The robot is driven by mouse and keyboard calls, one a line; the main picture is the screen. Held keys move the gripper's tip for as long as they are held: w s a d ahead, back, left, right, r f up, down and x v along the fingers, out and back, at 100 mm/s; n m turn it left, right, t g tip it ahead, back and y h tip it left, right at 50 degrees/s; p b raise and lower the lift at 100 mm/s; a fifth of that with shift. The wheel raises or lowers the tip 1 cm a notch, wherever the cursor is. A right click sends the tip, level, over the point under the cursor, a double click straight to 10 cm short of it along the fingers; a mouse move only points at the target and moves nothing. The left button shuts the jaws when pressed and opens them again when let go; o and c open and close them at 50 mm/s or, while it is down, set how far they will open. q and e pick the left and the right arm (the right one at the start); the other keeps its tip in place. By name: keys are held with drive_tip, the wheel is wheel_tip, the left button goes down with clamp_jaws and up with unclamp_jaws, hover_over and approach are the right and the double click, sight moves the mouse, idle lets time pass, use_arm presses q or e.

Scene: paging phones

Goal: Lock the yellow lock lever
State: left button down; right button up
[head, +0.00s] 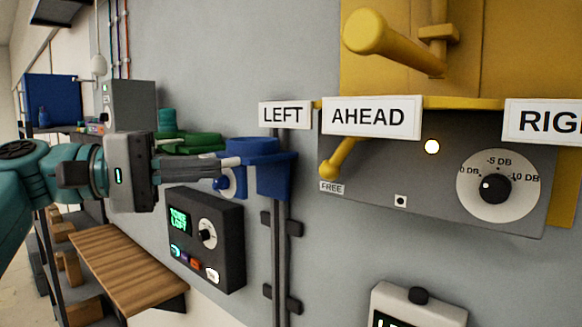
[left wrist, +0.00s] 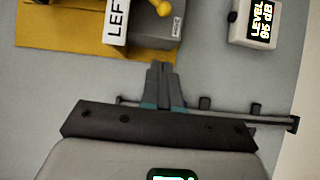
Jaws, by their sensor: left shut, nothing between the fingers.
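The yellow lock lever (head: 342,157) sits on the left end of a grey panel (head: 450,205), tilted, with its lower end just above a FREE label (head: 332,187). In the left wrist view the lever's knob (left wrist: 160,7) shows at the top edge. My left gripper (head: 232,162) is shut and empty, left of the lever and apart from it, overlapping the blue holder in the picture. In the left wrist view its closed fingers (left wrist: 159,68) point toward the grey panel's lower edge. My right gripper is not in view.
LEFT (head: 285,114) and AHEAD (head: 371,117) signs stick out just above the lever. A large yellow handle (head: 390,42) juts out overhead. A blue holder (head: 266,172) on a dark rail is near my left gripper. A dial (head: 497,186) is at right; a level meter (head: 418,307) is below.

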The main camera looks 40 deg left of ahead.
sight(346, 151)
use_arm(q)
drive_tip(key=s+d+p+x, duration=0.1)
drive_tip(key=d+p+x, duration=0.1)
drive_tip(key=x, duration=0.9)
drive_tip(key=shift+d+p, duration=0.25)
drive_tip(key=shift+p, duration=0.45)
drive_tip(key=shift+s+d, duration=0.1)
drive_tip(key=shift+s, duration=0.05)
